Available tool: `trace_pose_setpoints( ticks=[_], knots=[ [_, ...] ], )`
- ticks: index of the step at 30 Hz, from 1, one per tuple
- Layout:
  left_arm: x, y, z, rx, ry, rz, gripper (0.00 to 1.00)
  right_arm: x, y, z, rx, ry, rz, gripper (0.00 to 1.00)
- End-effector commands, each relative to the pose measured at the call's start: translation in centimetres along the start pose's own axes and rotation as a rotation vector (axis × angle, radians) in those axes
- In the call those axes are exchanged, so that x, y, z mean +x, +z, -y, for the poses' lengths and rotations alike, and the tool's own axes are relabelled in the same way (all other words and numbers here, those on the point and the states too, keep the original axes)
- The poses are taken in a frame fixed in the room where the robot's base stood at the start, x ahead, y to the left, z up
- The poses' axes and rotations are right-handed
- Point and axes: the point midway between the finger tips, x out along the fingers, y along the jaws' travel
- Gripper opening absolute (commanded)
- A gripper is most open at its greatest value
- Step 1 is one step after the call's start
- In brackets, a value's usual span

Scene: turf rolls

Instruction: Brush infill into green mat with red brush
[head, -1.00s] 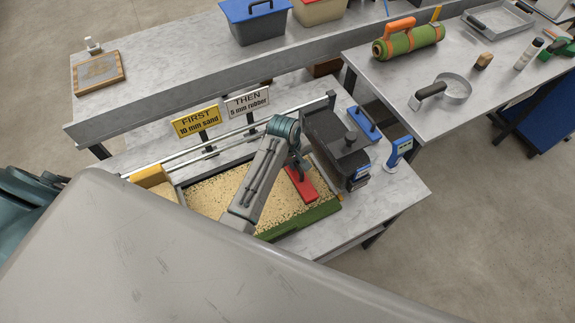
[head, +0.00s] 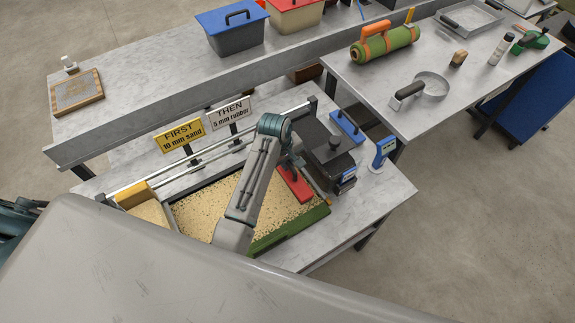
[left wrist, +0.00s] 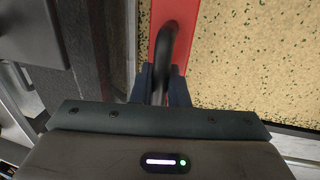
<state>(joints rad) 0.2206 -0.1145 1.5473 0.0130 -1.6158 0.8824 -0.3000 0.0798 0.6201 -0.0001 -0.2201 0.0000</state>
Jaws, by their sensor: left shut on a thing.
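The green mat (head: 290,232) lies in a frame on the near table. Tan, speckled infill (head: 205,208) covers most of it, and plain green shows along the near right edge. The red brush (head: 295,185) rests on the infill at the mat's right side, close to the black box. My left gripper (head: 288,160) is above the brush, shut on its handle. In the left wrist view, the black handle (left wrist: 160,60) stands between the fingers, with the red brush (left wrist: 182,18) beneath and infill (left wrist: 255,60) to the right. My right gripper is not in view.
A black hopper-like box (head: 328,150) stands right beside the brush. A blue-handled tool (head: 347,125) and a blue gauge (head: 382,152) are beyond it. A yellow sign (head: 181,135) and a white sign (head: 232,115) stand behind the mat, near a rail. A yellow block (head: 134,195) is at the left.

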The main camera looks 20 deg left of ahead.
Motion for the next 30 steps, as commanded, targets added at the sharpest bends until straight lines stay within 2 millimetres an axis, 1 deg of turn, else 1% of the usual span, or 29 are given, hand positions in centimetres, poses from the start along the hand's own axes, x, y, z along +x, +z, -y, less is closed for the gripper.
trace_pose_setpoints(
  ticks=[3, 15, 30],
  knots=[
    [-1.1, -0.1, -0.3, 0.000, 0.002, -0.002, 0.00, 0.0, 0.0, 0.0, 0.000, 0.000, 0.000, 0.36],
    [-3.9, 0.0, -0.8, 0.000, 0.002, -0.001, 0.00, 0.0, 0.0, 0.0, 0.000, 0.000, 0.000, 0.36],
    [-4.2, 0.0, -0.9, 0.000, 0.001, 0.000, 0.00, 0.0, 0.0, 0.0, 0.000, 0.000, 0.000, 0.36]
  ],
)
